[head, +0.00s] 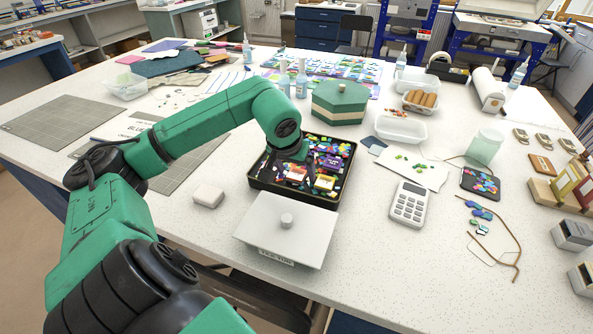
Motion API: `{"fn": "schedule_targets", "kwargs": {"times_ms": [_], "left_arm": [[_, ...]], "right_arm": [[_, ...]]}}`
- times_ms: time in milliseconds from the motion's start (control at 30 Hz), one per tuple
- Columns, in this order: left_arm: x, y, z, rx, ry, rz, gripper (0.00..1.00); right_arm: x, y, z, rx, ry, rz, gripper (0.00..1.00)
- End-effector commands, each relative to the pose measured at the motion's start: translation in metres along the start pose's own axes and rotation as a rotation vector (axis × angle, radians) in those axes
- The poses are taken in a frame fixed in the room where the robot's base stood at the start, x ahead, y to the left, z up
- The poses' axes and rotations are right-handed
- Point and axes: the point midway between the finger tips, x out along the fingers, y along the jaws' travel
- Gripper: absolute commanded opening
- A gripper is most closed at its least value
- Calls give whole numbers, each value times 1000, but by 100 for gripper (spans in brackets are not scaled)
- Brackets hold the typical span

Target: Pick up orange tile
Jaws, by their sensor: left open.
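A black-rimmed tray (262,186) on the white speckled table holds many small coloured tiles. An orange-looking tile (325,183) lies among them in the front right part of the tray. Another reddish-orange patch shows to its left, and the pieces are too small to tell apart surely. My left gripper (291,170) points down over the tray, open, with its fingers close above the tiles to the left of the orange tile. The arm and wrist hide the back left of the tray. My right gripper is not in view.
A white lidded box (287,229) with a knob stands just in front of the tray. A green hexagonal box (340,101) is behind it. A white block (208,195) lies to the left and a calculator (409,203) to the right.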

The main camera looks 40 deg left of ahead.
Motion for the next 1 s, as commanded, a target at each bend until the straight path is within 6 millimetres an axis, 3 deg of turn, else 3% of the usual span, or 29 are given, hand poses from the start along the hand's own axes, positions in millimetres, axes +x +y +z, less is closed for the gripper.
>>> {"fn": "schedule_targets", "kwargs": {"times_ms": [33, 267, 533, 667, 767, 1000], "left_arm": [[0, 0, 0, 0, 0, 0, 90], [0, 0, 0, 0, 0, 0, 2], [-2, 0, -1, 0, 1, 0, 0], [-12, 0, -6, -1, 5, 1, 0], [-31, 0, -14, -1, 6, 2, 0], [-115, 1, -48, -2, 8, 6, 0]], "right_arm": [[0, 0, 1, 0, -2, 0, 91], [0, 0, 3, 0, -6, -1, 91], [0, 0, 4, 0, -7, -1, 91], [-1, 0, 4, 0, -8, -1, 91], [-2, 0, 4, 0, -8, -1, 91], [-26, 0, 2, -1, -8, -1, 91]]}}
